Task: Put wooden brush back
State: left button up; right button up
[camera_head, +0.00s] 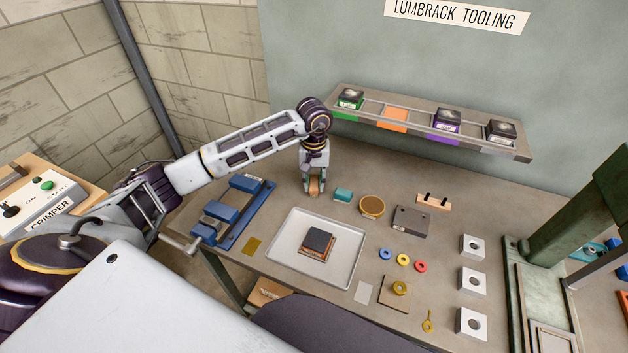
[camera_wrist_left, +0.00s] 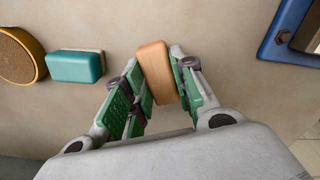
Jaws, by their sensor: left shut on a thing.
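The wooden brush (camera_wrist_left: 154,66) is a light-brown block between the green-padded fingers of my left gripper (camera_wrist_left: 158,98). In the head view, the brush (camera_head: 314,187) shows at the fingertips of my left gripper (camera_head: 314,178), at the back of the workbench. The gripper is shut on it. I cannot tell whether the brush touches the bench top. Its underside is hidden. My right gripper is not in view.
A teal block (camera_head: 343,195) and a round brown-topped disc (camera_head: 372,206) lie to the right of the gripper. A blue vise (camera_head: 235,212) is to the left. A white tray (camera_head: 280,258) is in front. A tooling shelf (camera_head: 375,112) hangs behind.

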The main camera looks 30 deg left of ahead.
aim_at(314, 182)
pick_arm(q)
jog(key=shift+f, duration=0.15)
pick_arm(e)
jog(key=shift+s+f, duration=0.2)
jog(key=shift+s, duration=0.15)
pick_arm(q)
jog(key=o, duration=1)
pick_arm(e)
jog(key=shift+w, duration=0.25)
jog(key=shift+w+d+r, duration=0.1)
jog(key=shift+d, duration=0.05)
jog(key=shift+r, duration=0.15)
pick_arm(q)
jog(key=shift+r, duration=0.75)
notch_tip(314, 182, up, 11)
jog(key=b, duration=0.1)
jog(key=shift+b, duration=0.3)
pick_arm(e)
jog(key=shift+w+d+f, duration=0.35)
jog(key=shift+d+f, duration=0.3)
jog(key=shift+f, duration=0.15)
